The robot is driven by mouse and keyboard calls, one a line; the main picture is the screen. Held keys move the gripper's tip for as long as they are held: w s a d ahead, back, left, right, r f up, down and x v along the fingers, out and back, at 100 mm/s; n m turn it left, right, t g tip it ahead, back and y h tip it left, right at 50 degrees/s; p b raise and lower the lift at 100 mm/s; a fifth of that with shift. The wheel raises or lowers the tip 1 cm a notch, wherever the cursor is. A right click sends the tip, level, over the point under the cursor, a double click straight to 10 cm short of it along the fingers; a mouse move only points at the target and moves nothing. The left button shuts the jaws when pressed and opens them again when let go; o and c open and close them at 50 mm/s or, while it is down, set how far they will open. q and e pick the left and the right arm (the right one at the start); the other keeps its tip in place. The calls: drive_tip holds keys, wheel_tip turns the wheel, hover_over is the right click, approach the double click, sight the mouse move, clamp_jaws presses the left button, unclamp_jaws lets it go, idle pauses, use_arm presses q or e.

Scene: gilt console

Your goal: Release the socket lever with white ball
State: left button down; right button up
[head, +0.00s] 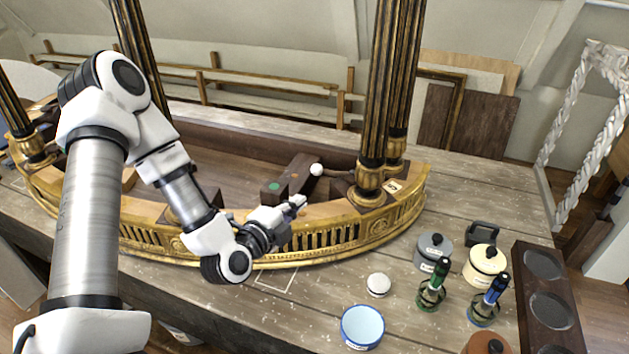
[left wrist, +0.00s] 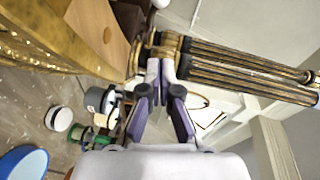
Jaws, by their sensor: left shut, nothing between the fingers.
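The white ball (head: 316,169) sits at the back right end of a dark wooden block (head: 292,178), inside the gilt console. The block carries a green dot on its near end and an orange dot. The lever itself is hard to make out. My left gripper (head: 300,203) is shut and empty, in front of and below the ball, above the console's front rim and apart from the ball. In the left wrist view its fingertips (left wrist: 161,66) are together, and a white round shape, probably the ball (left wrist: 160,3), is cut by the top edge. My right gripper is not in view.
Black-and-gold columns (head: 378,90) rise right of the ball and at the left. The gilt pierced front rail (head: 345,239) curves below my gripper. Lidded pots (head: 434,252), a blue bowl (head: 362,327) and a white-lidded jar (head: 378,285) stand at front right.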

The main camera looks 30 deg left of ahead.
use_arm(q)
drive_tip(key=shift+w+a+f+b, duration=0.9)
drive_tip(key=shift+w+f, duration=0.1)
drive_tip(key=shift+f, duration=0.1)
drive_tip(key=shift+w+a+f+b, duration=0.15)
drive_tip(key=shift+w+b, duration=0.35)
drive_tip(key=shift+b, duration=0.45)
drive_tip(key=d+r+b, duration=0.1)
drive_tip(key=d+b, duration=0.1)
drive_tip(key=b, duration=0.1)
drive_tip(key=shift+s+d+r, duration=0.25)
drive_tip(key=shift+r, duration=0.15)
drive_tip(key=shift+w+d+r+p, duration=0.2)
drive_tip(key=shift+w+r+p, duration=0.25)
drive_tip(key=shift+w+p, duration=0.2)
approach(325, 170)
drive_tip(key=w+d, duration=0.2)
drive_tip(key=w, duration=0.1)
drive_tip(key=shift+w+a+f+p, duration=0.15)
drive_tip(key=shift+w+a+p, duration=0.3)
drive_tip(key=shift+a+p, duration=0.1)
drive_tip(key=shift+w+a+f+p, duration=0.2)
drive_tip(key=shift+w+a+p, duration=0.25)
drive_tip(key=shift+a, duration=0.15)
drive_tip(key=shift+w, duration=0.1)
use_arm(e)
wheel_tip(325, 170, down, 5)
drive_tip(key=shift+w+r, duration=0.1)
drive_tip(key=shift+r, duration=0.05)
